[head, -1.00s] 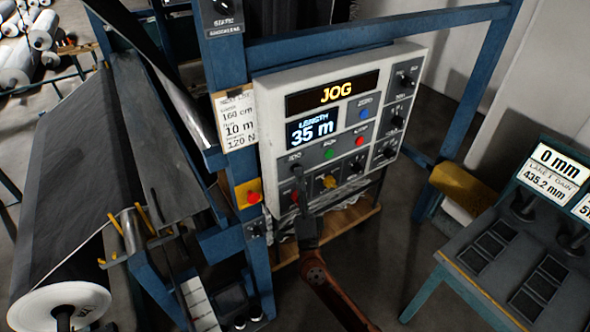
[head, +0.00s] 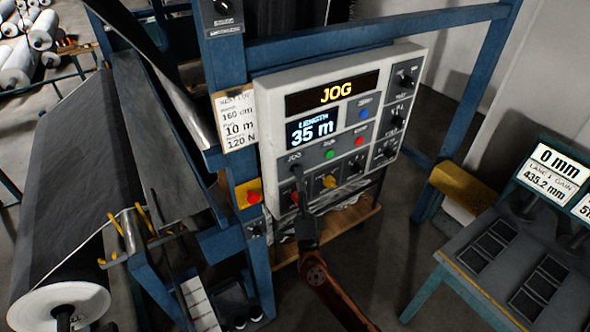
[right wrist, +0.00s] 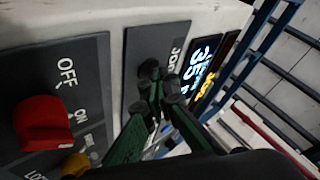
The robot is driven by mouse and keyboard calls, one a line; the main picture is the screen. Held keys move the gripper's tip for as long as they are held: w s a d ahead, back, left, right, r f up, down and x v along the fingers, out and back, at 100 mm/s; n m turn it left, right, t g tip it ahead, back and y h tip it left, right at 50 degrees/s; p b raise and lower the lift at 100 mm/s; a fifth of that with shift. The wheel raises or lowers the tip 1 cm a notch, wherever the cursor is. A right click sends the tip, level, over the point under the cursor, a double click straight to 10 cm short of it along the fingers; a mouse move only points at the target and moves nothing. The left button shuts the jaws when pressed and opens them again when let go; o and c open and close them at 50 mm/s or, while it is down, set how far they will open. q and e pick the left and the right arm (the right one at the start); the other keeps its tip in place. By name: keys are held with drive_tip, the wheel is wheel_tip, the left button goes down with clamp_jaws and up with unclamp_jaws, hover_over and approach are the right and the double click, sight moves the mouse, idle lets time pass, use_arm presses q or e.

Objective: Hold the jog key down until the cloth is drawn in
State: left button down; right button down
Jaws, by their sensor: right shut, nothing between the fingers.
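The control panel (head: 337,130) stands in the middle of the head view, its display reading JOG and its length screen 35 m. My right gripper (head: 297,172) is shut, its fingertips at the jog key on the panel's lower left. In the right wrist view the closed fingers (right wrist: 155,85) meet at the dark round jog key (right wrist: 150,68) beside the JOG label and partly cover it. The dark grey cloth (head: 75,180) lies in a wide sheet at the left, running down to a white-ended roll (head: 60,304). My left gripper is not in view.
A red button on a yellow plate (head: 249,194) sits left of the panel. A red selector switch (right wrist: 42,126) is close to my fingers in the right wrist view. A blue frame post (head: 480,85) and a desk with displays (head: 510,250) stand at the right.

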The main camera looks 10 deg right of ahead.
drive_tip(key=shift+s, duration=0.1)
drive_tip(key=shift+s+d+p, duration=0.3)
drive_tip(key=shift+s+p, duration=0.1)
drive_tip(key=shift+s, duration=0.3)
drive_tip(key=s, duration=0.1)
drive_tip(key=s+d+p, duration=0.1)
drive_tip(key=s, duration=0.2)
drive_tip(key=shift+s+d, duration=0.35)
idle(0.4)
